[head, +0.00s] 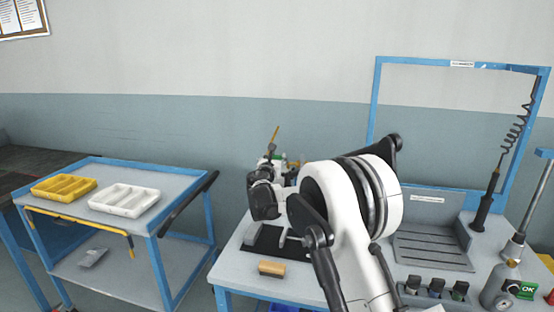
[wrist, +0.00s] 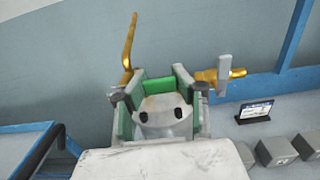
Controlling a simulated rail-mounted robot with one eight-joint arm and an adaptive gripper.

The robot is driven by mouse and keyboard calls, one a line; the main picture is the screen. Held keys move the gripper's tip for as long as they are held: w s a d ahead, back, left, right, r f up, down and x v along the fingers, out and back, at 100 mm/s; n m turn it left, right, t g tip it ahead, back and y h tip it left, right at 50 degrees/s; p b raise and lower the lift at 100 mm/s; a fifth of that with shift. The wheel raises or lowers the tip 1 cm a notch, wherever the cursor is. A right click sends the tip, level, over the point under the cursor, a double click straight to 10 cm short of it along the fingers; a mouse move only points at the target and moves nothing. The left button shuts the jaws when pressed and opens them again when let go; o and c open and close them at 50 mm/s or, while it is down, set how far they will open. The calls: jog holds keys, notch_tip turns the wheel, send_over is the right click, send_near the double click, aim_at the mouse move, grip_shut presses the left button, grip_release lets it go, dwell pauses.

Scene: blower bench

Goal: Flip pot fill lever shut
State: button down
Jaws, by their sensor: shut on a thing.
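My gripper (wrist: 158,84) stands in the middle of the wrist view, its fingers on either side of a green piece (wrist: 158,85). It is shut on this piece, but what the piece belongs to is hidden. A brass fitting (wrist: 208,75) with an upright grey lever (wrist: 223,72) sticks out just right of the right finger; whether they touch is unclear. A bent gold rod (wrist: 129,50) rises behind the left finger and also shows in the head view (head: 274,138). In the head view my arm hides most of the gripper and the lever.
A blue frame (head: 372,115) and a slotted grey panel (head: 430,248) stand to the right. A blue cart (head: 165,222) at left carries a yellow tray (head: 64,187) and a white tray (head: 124,200).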

jog(key=c, duration=1.3)
grip_release()
jog(key=shift+o, duration=0.2)
jog(key=s+a, duration=0.2)
jog(key=s, duration=1)
jog(key=shift+d, duration=0.1)
